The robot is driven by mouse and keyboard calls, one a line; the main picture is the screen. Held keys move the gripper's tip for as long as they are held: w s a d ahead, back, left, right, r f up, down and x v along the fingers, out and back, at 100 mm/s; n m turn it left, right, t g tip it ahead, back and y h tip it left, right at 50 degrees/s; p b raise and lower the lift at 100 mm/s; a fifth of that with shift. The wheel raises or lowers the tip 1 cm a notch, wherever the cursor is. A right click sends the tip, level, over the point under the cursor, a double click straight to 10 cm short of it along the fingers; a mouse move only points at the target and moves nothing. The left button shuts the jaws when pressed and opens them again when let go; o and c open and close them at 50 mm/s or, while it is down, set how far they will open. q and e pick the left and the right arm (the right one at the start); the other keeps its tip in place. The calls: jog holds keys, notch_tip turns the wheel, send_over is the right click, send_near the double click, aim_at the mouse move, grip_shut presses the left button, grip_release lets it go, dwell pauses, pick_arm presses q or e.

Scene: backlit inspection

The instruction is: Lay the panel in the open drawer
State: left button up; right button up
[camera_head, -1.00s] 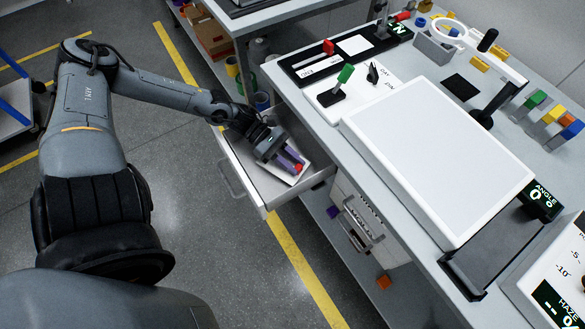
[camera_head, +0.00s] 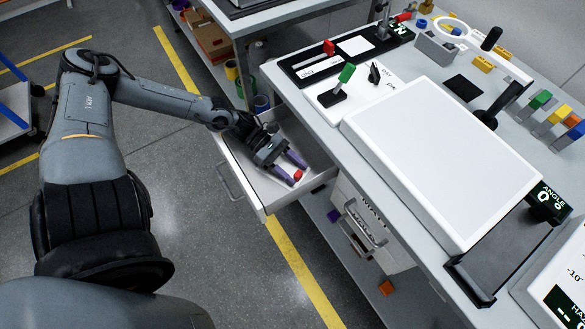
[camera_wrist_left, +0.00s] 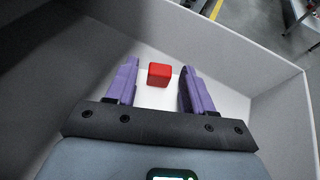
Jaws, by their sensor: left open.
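The open drawer (camera_head: 241,185) sticks out from the left side of the bench; its grey walls (camera_wrist_left: 287,112) surround the wrist view. A white panel (camera_wrist_left: 153,99) with a red block (camera_wrist_left: 158,75) on it lies on the drawer floor; the hand hides part of the panel. My left gripper (camera_head: 294,173) is inside the drawer, its purple fingers (camera_wrist_left: 160,68) spread on either side of the red block with gaps on both sides. It is open and holds nothing. My right gripper is not in view.
A large white light panel (camera_head: 438,160) lies on the bench (camera_head: 300,98) to the right of the drawer. More drawers (camera_head: 360,225) sit under the bench.

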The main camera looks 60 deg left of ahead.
pick_arm(q)
jog(key=shift+r, duration=0.1)
jog(key=shift+s+a+r+p, duration=0.1)
jog(key=shift+a+r+p, duration=0.05)
jog(key=shift+p, duration=0.2)
jog(key=p+v, duration=0.4)
jog(key=v, duration=0.2)
jog(key=shift+p, duration=0.35)
jog(key=shift+s+a, duration=0.25)
jog(key=shift+a, duration=0.3)
jog(key=shift+r+p, duration=0.1)
jog(key=shift+p, duration=0.2)
